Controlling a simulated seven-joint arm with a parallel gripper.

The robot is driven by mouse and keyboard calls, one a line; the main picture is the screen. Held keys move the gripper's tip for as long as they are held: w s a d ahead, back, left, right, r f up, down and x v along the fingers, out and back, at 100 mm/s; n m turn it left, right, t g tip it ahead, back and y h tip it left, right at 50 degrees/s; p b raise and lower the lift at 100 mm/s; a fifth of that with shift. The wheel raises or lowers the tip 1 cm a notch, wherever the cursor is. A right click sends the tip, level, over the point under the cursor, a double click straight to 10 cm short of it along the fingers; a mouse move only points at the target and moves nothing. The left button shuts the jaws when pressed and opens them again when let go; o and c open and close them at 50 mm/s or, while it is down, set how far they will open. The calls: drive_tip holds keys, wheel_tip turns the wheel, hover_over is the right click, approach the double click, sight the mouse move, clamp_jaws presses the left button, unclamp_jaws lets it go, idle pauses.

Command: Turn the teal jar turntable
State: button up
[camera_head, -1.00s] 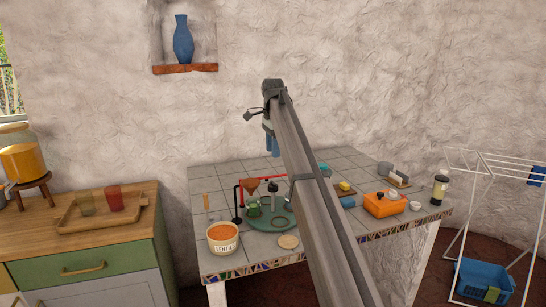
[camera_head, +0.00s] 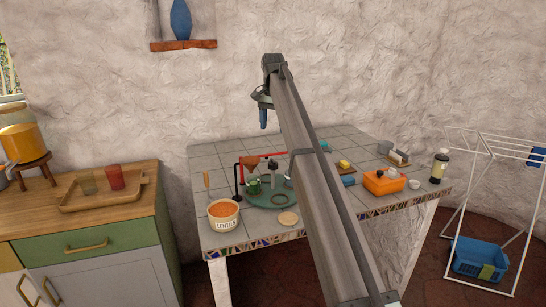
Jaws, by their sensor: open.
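The teal turntable (camera_head: 257,201) is a flat round disc on the tiled counter, left of my arm. A green jar (camera_head: 254,187) and a grey upright piece (camera_head: 273,184) stand on or at it; my arm covers its right side. My gripper (camera_head: 263,119) hangs fingers down, with blue fingertips, at the far side of the counter. It appears above and behind the turntable, apart from it. It is open and nothing shows between the fingers, though they are small here.
A copper funnel (camera_head: 251,162) on a black stand and a red bar (camera_head: 275,155) stand close behind the turntable. A lentil tub (camera_head: 223,216) and a round tan disc (camera_head: 288,218) lie in front. An orange box (camera_head: 384,182) is right of my arm. Back-left tiles are clear.

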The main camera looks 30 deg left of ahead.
sight(273, 160)
wheel_tip(273, 160, down, 13)
drive_tip(key=n, duration=2.7)
drive_tip(key=shift+f, duration=0.2)
clamp_jaws()
